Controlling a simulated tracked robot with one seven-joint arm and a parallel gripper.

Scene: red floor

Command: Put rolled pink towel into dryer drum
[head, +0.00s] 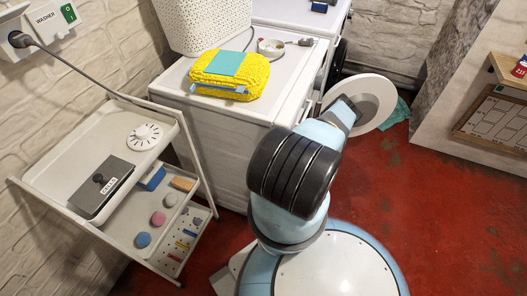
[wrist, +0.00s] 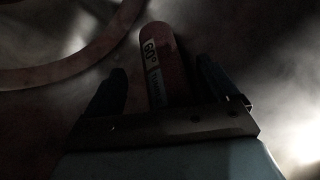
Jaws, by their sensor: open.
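In the dark wrist view, a rolled, dull reddish thing (wrist: 178,75), which looks like the pink towel, lies between the fingers of my gripper (wrist: 160,66). It carries a pale label reading "60°". My gripper is open, with one dark finger on each side of the roll; the light is too poor to tell whether they touch it. A curved rim (wrist: 75,70) crosses the upper left of the wrist view. In the head view my gripper and the roll are hidden. The dryer drum cannot be made out with certainty.
A white machine (head: 228,148) stands behind my arm, with a yellow folded towel (head: 229,85) and a white basket (head: 205,25) on top. A white round disc (head: 375,100) is beside my arm. A trolley (head: 55,165) stands left. Red floor (head: 450,215) is clear at right.

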